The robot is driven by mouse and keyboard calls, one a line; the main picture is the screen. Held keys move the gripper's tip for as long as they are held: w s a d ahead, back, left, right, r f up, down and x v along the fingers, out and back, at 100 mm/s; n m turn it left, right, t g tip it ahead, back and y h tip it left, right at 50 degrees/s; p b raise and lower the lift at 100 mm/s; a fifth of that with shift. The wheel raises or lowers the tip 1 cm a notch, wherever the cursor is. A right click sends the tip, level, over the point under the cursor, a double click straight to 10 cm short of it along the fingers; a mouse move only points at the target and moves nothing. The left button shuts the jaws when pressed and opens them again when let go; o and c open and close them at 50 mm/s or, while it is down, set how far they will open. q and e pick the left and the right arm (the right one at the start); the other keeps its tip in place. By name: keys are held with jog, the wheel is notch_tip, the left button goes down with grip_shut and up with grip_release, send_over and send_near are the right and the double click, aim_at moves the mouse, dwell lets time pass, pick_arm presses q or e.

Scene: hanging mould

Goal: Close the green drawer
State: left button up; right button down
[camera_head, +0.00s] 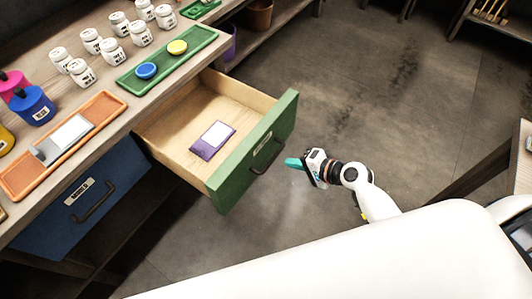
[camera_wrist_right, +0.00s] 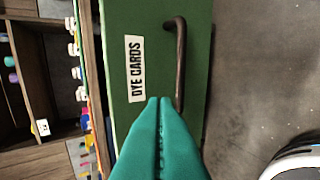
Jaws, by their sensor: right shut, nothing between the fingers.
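The green drawer (camera_head: 255,150) stands pulled open from the wooden bench in the head view. A purple and white card packet (camera_head: 212,140) lies inside it. Its green front, with a dark handle and a "DYE CARDS" label, fills the middle of the right wrist view (camera_wrist_right: 150,60). My right gripper (camera_head: 290,163) has teal fingers, shut and empty, just outside the drawer front near the handle (camera_head: 267,158). In the right wrist view the shut fingertips (camera_wrist_right: 160,100) point at the front, beside the handle's lower end; I cannot tell whether they touch. My left gripper is not in view.
A closed blue drawer (camera_head: 80,200) is left of the green one. The bench top holds white jars (camera_head: 115,50), a green tray (camera_head: 185,60) with blue and yellow lids, an orange tray (camera_head: 100,105) and dye bottles (camera_head: 33,105). Open floor (camera_head: 350,80) lies right of the drawer.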

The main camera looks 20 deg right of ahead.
aim_at(259, 152)
jog(key=x, duration=0.3)
jog(key=r+x, duration=0.1)
jog(key=x, duration=0.5)
jog(key=shift+w+a+r, duration=0.25)
jog(key=shift+w+a, duration=0.05)
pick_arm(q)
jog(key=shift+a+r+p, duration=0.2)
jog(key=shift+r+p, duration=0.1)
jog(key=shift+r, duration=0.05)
pick_arm(e)
jog(key=shift+w+a, duration=0.2)
jog(key=shift+w, duration=0.1)
